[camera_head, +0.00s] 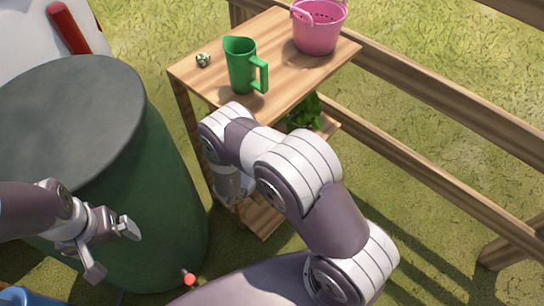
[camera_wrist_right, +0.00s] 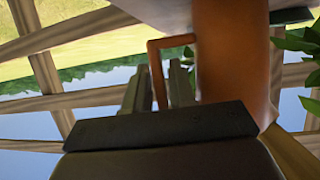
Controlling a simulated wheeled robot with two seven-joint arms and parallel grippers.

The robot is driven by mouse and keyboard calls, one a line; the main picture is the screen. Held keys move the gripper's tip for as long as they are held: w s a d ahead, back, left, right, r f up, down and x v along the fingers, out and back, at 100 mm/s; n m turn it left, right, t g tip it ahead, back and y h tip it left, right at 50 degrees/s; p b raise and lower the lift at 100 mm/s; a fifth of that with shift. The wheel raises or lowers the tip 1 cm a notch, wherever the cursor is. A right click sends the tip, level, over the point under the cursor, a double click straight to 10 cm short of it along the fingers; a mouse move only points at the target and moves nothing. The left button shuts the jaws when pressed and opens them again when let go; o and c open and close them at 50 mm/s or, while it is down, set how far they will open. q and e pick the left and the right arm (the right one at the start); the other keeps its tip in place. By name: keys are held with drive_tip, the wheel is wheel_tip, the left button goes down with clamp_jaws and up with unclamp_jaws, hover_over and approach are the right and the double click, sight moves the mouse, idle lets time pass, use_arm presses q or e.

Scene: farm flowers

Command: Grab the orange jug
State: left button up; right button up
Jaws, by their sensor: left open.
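The orange jug (camera_wrist_right: 232,60) stands large and close in the right wrist view, with its handle (camera_wrist_right: 156,65) on its left side. My right gripper (camera_wrist_right: 160,82) has its two fingers on either side of the handle's upright bar. I cannot tell whether the fingers press on it or leave a gap. In the head view my right arm reaches into the wooden shelf, and the jug and right gripper are hidden there. My left gripper (camera_head: 114,250) is open and empty at the lower left, in front of the green barrel.
A green jug (camera_head: 242,66), a pink bucket (camera_head: 319,28) and a small pale object (camera_head: 203,60) stand on the wooden shelf's top (camera_head: 288,82). A green barrel (camera_head: 165,190) is at its left. A leafy plant (camera_head: 303,112) sits below the top. A wooden fence (camera_head: 430,92) runs behind.

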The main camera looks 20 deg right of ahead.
clamp_jaws()
drive_tip(key=shift+r, duration=0.2)
drive_tip(key=shift+r+p, duration=0.55)
drive_tip(key=shift+r, duration=0.4)
drive_tip(key=shift+s+r+p, duration=0.15)
drive_tip(key=shift+r+p, duration=0.1)
drive_tip(key=shift+r, duration=0.4)
drive_tip(key=shift+s+r+p, duration=0.15)
drive_tip(key=shift+r+p, duration=0.1)
drive_tip(key=shift+r, duration=0.35)
drive_tip(key=s+d+r+p, duration=0.3)
drive_tip(key=s+r, duration=0.3)
drive_tip(key=s, duration=0.4)
drive_tip(key=shift+s+d+r+p, duration=0.2)
drive_tip(key=shift+d+p, duration=0.1)
drive_tip(key=shift+d, duration=0.2)
